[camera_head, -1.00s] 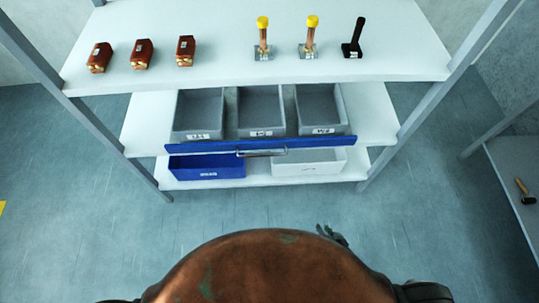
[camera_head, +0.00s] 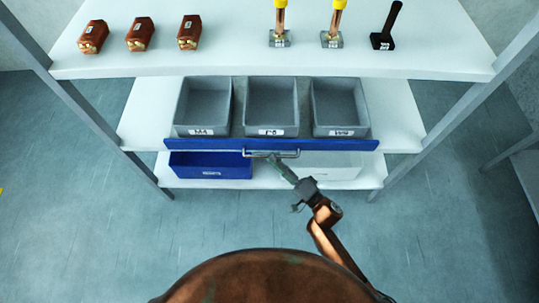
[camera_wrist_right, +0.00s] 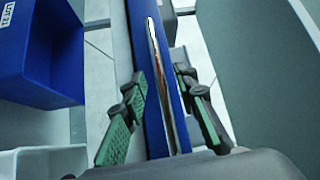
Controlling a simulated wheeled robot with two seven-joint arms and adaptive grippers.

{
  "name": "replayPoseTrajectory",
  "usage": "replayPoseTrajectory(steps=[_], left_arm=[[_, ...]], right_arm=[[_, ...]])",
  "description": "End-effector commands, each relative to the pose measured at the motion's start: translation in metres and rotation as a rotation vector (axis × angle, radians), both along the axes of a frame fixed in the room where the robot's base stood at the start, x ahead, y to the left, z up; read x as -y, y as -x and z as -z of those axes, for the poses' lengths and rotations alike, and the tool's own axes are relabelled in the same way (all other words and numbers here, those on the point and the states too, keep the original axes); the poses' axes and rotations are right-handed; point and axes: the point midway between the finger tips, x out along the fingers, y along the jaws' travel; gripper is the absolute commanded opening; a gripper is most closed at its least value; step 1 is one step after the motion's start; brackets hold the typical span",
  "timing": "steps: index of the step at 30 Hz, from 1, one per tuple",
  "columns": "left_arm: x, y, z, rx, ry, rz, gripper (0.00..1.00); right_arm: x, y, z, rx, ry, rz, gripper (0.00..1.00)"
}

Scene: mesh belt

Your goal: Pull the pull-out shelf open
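The pull-out shelf has a long blue front (camera_head: 190,145) and sits on the middle level of the rack, with three grey bins on that level. A metal bar handle (camera_head: 290,154) is fixed to the middle of the blue front. My right gripper (camera_head: 276,164) is at the handle, reaching up from below right. In the right wrist view the gripper (camera_wrist_right: 160,76) is open, with its green-padded fingers on either side of the handle (camera_wrist_right: 165,85) and the blue front (camera_wrist_right: 144,60). I cannot tell whether either finger touches the bar. My left gripper is not in view.
The top shelf (camera_head: 230,55) holds brown blocks and upright tools. Rack posts (camera_head: 105,130) stand at both sides. The floor (camera_head: 120,240) in front is clear at left.

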Motion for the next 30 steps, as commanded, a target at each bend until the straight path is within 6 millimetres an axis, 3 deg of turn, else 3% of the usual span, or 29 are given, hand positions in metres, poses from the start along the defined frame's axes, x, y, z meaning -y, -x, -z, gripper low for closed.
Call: replayPoseTrajectory(steps=[7, 17, 30], left_arm=[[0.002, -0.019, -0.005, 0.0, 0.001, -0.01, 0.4], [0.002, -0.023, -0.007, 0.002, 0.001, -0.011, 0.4], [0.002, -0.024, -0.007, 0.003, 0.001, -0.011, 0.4]], right_arm=[[-0.02, -0.021, -0.002, -0.001, 0.0, 0.001, 0.27], [-0.024, -0.024, -0.004, -0.002, 0.0, 0.002, 0.27], [-0.023, -0.024, -0.003, -0.002, 0.0, 0.002, 0.0]])
